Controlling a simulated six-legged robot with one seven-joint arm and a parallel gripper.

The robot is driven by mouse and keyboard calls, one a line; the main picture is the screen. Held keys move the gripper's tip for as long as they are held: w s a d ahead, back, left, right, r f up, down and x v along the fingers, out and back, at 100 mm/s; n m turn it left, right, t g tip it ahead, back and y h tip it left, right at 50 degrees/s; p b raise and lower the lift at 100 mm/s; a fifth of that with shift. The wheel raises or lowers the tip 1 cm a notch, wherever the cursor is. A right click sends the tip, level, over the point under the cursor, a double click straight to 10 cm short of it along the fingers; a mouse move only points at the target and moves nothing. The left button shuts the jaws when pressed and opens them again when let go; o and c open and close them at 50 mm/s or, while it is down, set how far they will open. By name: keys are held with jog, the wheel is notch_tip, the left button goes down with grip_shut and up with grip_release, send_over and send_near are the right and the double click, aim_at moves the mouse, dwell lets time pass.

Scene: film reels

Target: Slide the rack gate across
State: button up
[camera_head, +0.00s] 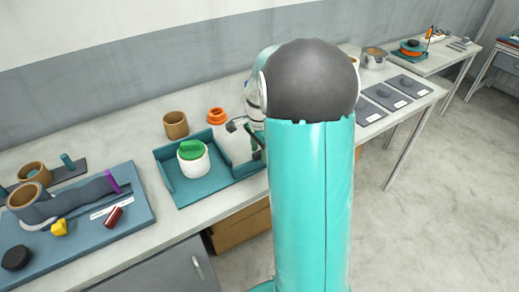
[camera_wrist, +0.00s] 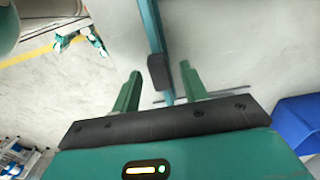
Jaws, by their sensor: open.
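My gripper (camera_wrist: 160,80) is open in the wrist view, with its two green fingers apart. A dark block (camera_wrist: 158,72) on a long teal bar (camera_wrist: 152,25) shows between the fingertips. It may be the rack gate's handle, but I cannot tell for certain. No contact between fingers and block is visible. In the head view my teal and black arm covers the middle of the bench, and the fingers are mostly hidden behind it. I cannot make out the rack gate there.
A teal tray (camera_head: 176,188) holds a white jar with a green lid (camera_head: 193,160). An orange-capped bottle (camera_head: 217,116) and brown cup (camera_head: 176,125) stand nearby. A blue-grey board (camera_head: 140,213) with tools lies left. Grey plates (camera_head: 387,97) lie right. Floor is clear at right.

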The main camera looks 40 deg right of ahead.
grip_shut()
jog(key=a, duration=1.2)
jog(key=w+a, duration=0.1)
jog(key=a, duration=0.5)
jog(key=shift+a, duration=0.3)
